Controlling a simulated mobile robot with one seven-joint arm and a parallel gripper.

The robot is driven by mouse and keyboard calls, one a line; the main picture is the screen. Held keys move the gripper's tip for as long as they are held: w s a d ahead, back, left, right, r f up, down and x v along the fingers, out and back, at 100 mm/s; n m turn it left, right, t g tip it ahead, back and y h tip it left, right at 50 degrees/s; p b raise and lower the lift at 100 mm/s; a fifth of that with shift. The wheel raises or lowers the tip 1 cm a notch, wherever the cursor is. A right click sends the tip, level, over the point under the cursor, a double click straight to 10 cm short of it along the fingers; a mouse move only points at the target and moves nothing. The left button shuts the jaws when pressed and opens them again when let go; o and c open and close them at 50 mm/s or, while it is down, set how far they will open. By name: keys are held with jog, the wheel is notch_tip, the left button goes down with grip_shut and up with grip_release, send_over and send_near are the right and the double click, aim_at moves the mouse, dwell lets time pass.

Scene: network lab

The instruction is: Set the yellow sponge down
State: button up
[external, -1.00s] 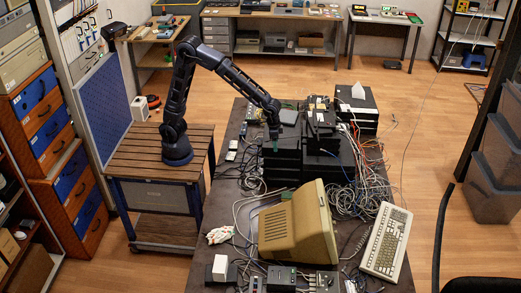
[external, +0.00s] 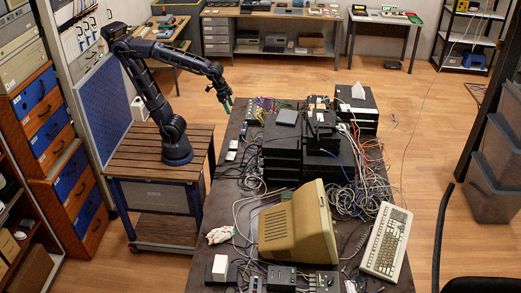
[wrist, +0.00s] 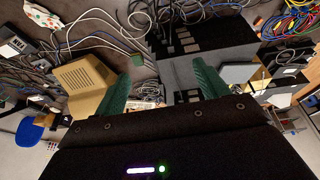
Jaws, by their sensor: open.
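My gripper (external: 228,103) is raised at the left edge of the dark table (external: 232,178), left of the black device stack. In the wrist view, the two green fingers of my gripper (wrist: 161,84) are spread apart with nothing between them. I cannot make out the yellow sponge for certain in either view. A small yellowish patch shows right of the fingers in the wrist view, too unclear to name.
A stack of black boxes (external: 282,154) with a grey box (external: 287,117) on top stands mid-table. A beige monitor (external: 287,232), keyboard (external: 386,243) and tangled cables (external: 345,200) crowd the front.

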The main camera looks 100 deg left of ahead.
jog(key=s+a+t, duration=0.1)
jog(key=s+a, duration=0.1)
jog(key=s, duration=0.8)
jog(key=shift+s+f, duration=0.2)
jog(key=shift+f, duration=0.25)
dwell(0.6)
